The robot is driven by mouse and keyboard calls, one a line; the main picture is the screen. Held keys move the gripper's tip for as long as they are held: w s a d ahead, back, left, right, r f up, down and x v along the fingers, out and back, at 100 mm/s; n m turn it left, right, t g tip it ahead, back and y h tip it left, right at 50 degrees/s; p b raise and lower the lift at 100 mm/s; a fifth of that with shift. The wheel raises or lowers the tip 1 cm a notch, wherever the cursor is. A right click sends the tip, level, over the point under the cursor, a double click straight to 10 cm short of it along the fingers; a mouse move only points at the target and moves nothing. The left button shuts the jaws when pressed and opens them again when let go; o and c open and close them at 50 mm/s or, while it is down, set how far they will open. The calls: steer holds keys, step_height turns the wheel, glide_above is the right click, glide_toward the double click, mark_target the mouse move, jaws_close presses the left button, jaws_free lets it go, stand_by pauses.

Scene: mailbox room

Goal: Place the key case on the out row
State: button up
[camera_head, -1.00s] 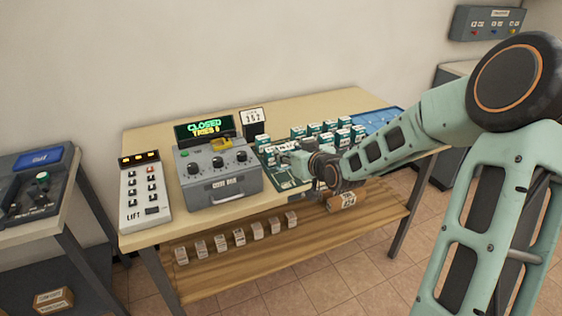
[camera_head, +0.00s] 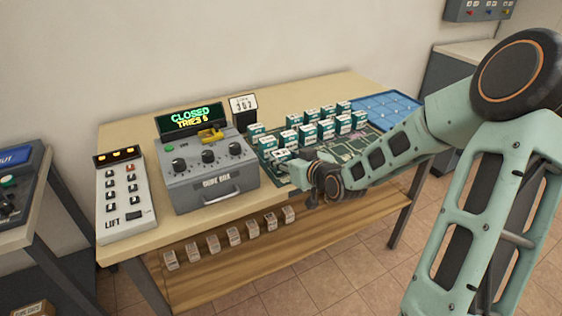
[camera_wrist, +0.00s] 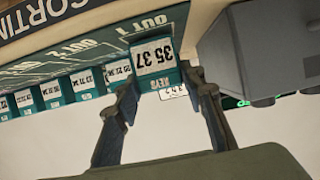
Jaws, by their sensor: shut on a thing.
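A green and white key case (camera_wrist: 155,62), with "35 37" and "KEYS" on it, is between the fingers of my gripper (camera_wrist: 166,98) in the wrist view. My gripper is shut on it. In the head view my gripper (camera_head: 294,172) is at the near left edge of the green sorting mat (camera_head: 352,158), and the held case is hard to make out there. In the wrist view the mat shows upside down, with "OUT 1" and "OUT 2" printed on it; the case overlaps the mat near "OUT 1". I cannot tell whether it touches the mat.
Several similar cases (camera_head: 326,128) stand in rows on the mat. A grey box with dials (camera_head: 208,170) stands close on the left, beside the lift panel (camera_head: 123,194). A blue tray (camera_head: 388,110) is at the right back. Small blocks (camera_head: 234,236) line the lower shelf.

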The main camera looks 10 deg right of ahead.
steer(key=shift+f, duration=0.15)
steer(key=shift+f, duration=0.2)
steer(key=o, duration=1.2)
steer(key=shift+r, duration=0.1)
steer(key=shift+r, duration=0.15)
steer(key=shift+s+d+r, duration=0.2)
steer(key=shift+s, duration=0.05)
steer(key=p+v, duration=0.3)
steer(key=v, duration=0.8)
steer(key=shift+s, duration=0.25)
